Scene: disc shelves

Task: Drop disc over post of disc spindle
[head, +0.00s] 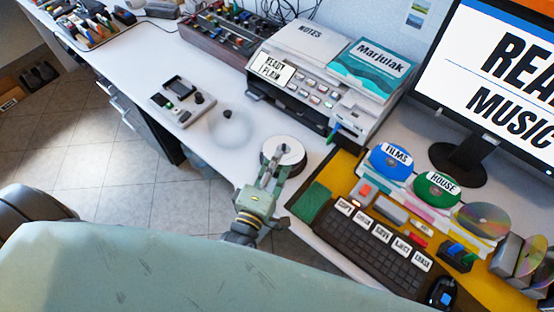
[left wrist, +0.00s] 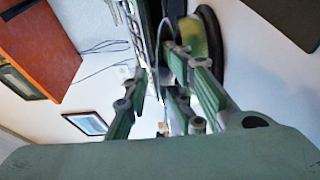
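In the left wrist view the fingers (left wrist: 157,70) stand apart, with a thin grey curved edge by the right fingertip; I cannot tell whether this is a separate disc. The post is not clear. My right gripper is out of view.
A clear dome with a dark knob (head: 227,114) and a small grey device (head: 181,101) stand left of the spindle. A printer-like machine (head: 316,82) is behind. Labelled discs (head: 390,161), a keyboard (head: 372,242) and a monitor (head: 500,75) are to the right.

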